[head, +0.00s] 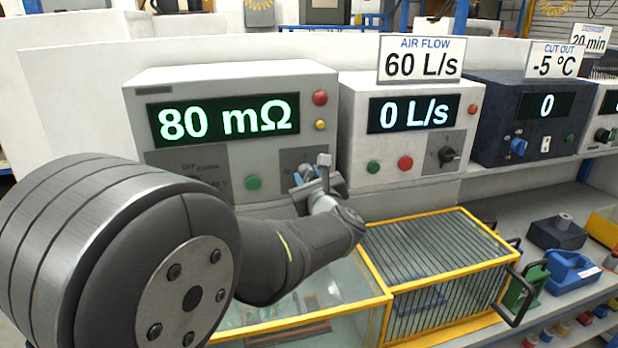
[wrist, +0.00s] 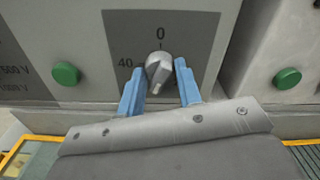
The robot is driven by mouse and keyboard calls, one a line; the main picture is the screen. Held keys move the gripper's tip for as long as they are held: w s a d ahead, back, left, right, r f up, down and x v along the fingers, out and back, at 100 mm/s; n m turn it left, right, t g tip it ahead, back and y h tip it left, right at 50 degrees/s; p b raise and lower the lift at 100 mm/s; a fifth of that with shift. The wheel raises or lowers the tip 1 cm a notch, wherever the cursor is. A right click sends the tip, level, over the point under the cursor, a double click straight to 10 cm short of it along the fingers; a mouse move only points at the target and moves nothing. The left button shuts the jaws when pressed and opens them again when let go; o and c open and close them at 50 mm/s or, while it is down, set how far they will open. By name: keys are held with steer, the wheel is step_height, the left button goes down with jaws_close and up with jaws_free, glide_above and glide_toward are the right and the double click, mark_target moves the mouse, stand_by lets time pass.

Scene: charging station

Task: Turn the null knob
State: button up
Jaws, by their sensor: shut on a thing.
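The null knob (wrist: 157,70) is a grey knob on a dark panel marked 0 above it and 40 to its left in the wrist view. My gripper (wrist: 159,75) has blue fingers, one on each side of the knob, and is shut on it. In the head view my gripper (head: 313,184) is at the lower right of the left instrument (head: 225,80), whose display (head: 224,119) reads 80 mΩ. My wrist hides the knob there.
A green button (head: 253,183) is left of my gripper. The air flow unit (head: 362,140) stands to the right, with its own knob (head: 446,157) and a 0 L/s display.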

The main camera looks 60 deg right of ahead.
steer(key=o, duration=1)
steer(key=v, duration=1.7)
steer(key=shift+s+a+r, duration=0.1)
steer(key=shift+s+a, duration=0.05)
